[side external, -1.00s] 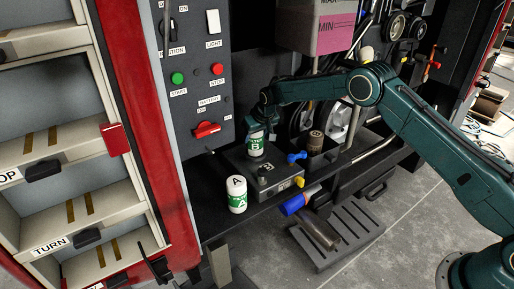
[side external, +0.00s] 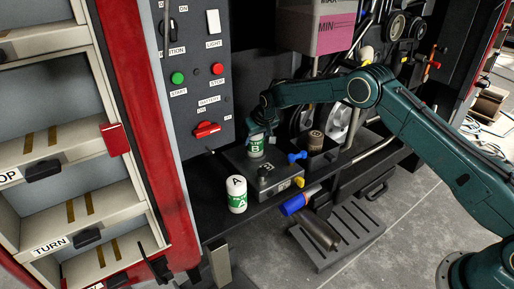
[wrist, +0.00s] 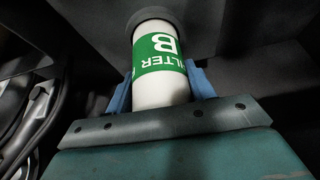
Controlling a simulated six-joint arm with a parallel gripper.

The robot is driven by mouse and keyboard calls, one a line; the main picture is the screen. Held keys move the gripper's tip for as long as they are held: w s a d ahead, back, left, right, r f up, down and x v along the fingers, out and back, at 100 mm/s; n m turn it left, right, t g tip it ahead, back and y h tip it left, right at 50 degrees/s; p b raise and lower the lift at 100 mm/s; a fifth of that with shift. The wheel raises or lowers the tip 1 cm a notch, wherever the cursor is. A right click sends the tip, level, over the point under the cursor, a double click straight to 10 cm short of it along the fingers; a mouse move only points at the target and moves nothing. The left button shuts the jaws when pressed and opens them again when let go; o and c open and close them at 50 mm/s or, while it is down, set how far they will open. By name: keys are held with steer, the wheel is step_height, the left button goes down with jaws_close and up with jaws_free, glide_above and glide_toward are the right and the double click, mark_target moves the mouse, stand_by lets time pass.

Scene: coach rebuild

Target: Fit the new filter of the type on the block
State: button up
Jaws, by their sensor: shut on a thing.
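My gripper (side external: 258,136) is shut on filter B (side external: 256,151), a white cylinder with a green label. The filter is upright at the back left of the dark block (side external: 265,186). In the wrist view, filter B (wrist: 160,65) sits between the blue fingers, its far end at a dark round collar (wrist: 150,14). I cannot tell how deep it is seated. Filter A (side external: 237,194), also white and green, stands upright left of the block, apart from it. A small mark on the block's front is too small to read surely.
A brown cylinder (side external: 315,141) stands in a dark holder right of the block. The switch panel (side external: 200,75) rises behind on the left. A slatted step (side external: 343,232) is below.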

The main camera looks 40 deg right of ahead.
steer(key=shift+f, duration=0.4)
steer(key=o, duration=1.5)
steer(key=shift+r, duration=0.1)
steer(key=shift+v, duration=3.9)
steer(key=shift+s, duration=0.1)
steer(key=v, duration=1.3)
steer(key=shift+s+a+r, duration=0.1)
steer(key=shift+s+r, duration=0.05)
steer(key=shift+r, duration=0.2)
